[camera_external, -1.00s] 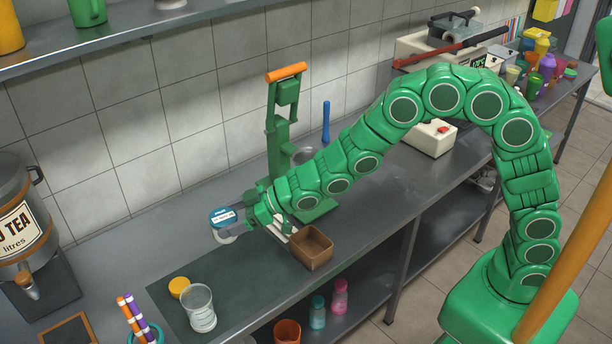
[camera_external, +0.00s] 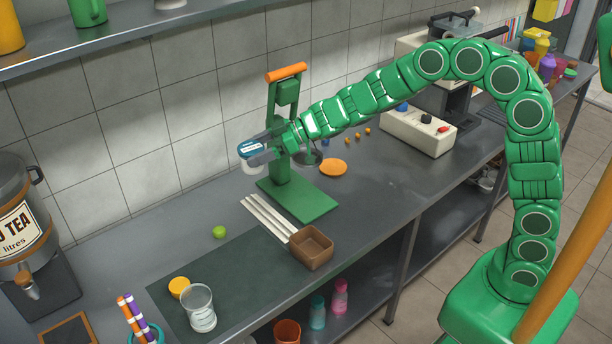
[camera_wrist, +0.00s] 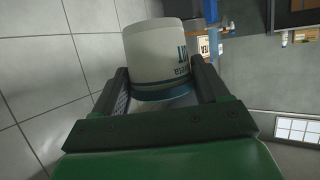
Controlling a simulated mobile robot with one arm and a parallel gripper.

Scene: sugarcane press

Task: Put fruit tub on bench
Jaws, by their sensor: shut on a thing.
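The fruit tub (camera_external: 251,166) is a small pale tub with a blue lid and a label. My gripper (camera_external: 262,156) is shut on it and holds it in the air above the bench (camera_external: 165,239), left of the green press. In the wrist view the tub (camera_wrist: 158,55) sits between both fingers of my gripper (camera_wrist: 163,95), its white side and blue band showing. The tub is clear of the bench top.
The green press (camera_external: 297,200) with an orange handle stands right behind the gripper. The dark mat is mostly bare.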

